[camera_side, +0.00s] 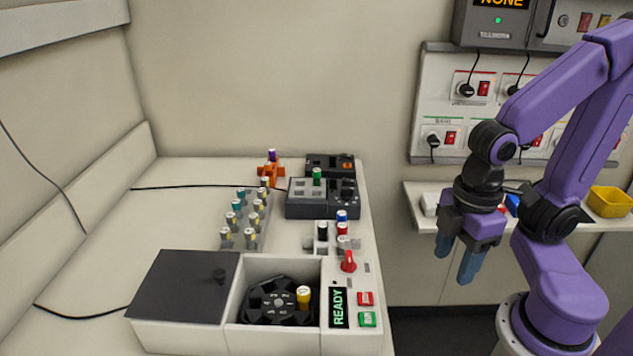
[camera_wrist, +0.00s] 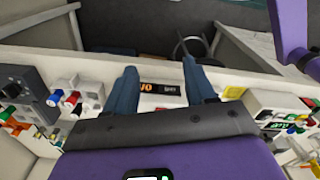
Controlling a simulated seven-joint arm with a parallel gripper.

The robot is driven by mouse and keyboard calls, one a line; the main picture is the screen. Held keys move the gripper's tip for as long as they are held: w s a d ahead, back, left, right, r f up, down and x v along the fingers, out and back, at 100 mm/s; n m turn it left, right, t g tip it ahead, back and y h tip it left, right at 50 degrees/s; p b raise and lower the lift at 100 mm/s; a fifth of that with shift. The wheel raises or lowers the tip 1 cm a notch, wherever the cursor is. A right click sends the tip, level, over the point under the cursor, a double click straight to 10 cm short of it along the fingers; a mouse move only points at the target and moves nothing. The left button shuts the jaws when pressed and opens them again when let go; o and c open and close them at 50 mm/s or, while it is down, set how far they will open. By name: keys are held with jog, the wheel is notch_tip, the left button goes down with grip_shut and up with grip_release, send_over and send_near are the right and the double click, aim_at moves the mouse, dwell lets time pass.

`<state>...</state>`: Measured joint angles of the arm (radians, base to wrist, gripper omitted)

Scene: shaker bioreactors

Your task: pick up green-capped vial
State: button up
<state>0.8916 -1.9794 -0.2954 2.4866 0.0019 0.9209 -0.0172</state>
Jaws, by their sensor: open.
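The green-capped vial (camera_side: 317,176) stands upright in a grey block on a dark device (camera_side: 346,207) toward the back right of the bench in the side view. Only its upper part shows; the block hides the rest. My gripper (camera_side: 455,264) is open and empty, off the right side of the bench, with its fingers pointing down. It is well apart from the vial. In the wrist view my gripper (camera_wrist: 160,68) shows two spread blue fingers with nothing held between them.
A rack (camera_side: 259,238) of several vials stands left of a small white rack with blue-, black- and red-capped vials (camera_side: 342,216). A purple-capped vial (camera_side: 271,156) stands in an orange holder behind. A yellow bin (camera_side: 608,201) is at far right.

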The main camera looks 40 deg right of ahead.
jog(key=w+a+r+n, duration=0.1)
jog(key=w+a+r, duration=0.15)
jog(key=w, duration=0.45)
jog(key=w+a+r+n, duration=0.1)
jog(key=w+a+r, duration=0.15)
jog(key=w, duration=0.35)
notch_tip(320, 180, up, 4)
jog(key=n, duration=0.6)
send_over(317, 170)
jog(key=f, duration=1)
jog(key=shift+s+f, duration=0.4)
jog(key=shift+w+f, duration=0.2)
jog(key=shift+f, duration=1.35)
jog(key=shift+w+f, duration=0.2)
jog(key=shift+f, duration=1.3)
jog(key=c, duration=0.9)
